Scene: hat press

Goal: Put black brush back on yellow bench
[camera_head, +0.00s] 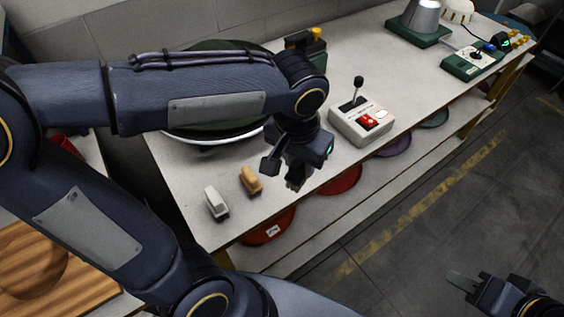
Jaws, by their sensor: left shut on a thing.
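My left gripper (298,178) hangs over the front part of the bench (370,65), to the right of a tan brush. It is shut on a small dark thing, seemingly the black brush, mostly hidden by the fingers and hard to tell from them. I cannot tell whether it touches the bench top. The bench has a pale grey top and yellowish legs. The tan brush (251,181) and a white brush (216,204) stand side by side near the front left edge. My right gripper (463,281) is low at the bottom right, away from the bench; its finger gap is unclear.
A control box (361,123) with a lever and red button stands right of my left gripper. A large dark round pan (215,132) is behind my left arm. Coloured discs (341,180) lie on the lower shelf. A green-based device (474,62) stands farther right.

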